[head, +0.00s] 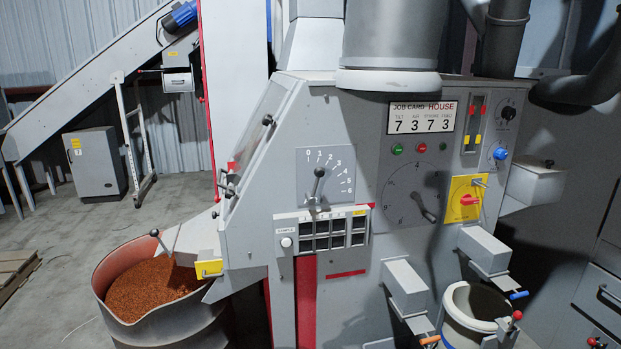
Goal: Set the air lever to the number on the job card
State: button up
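The job card (422,117) is a white plate on the upper machine front, headed JOB CARD HOUSE. Its small column labels are hard to read; they seem to be TILT, AIR, STROKE and FEED, above the digits 7, 3, 7, 3. A lever with a dark ball knob (319,173) stands on a plate with a 0 to 6 scale (340,187). It points nearly straight up, about toward 0 or 1. A round dial (402,184) to its right has a pointer handle (429,215) aimed down right. No label shows which is the air lever. My gripper is out of view.
A drum of copper granules (152,287) stands at lower left, a pale bucket (478,308) at lower right. Grey boxes (405,285) with handles jut from the lower front. A red switch on yellow (467,200) sits right of the dial.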

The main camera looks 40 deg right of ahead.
aim_at(320, 172)
jog(key=u, duration=0.2)
jog(key=k, duration=0.5)
jog(key=u, duration=0.95)
jog(key=k, duration=0.85)
jog(key=u, duration=0.4)
jog(key=i, duration=1.1)
jog(key=z, duration=0.85)
jog(key=i, duration=0.75)
jog(key=z, duration=0.25)
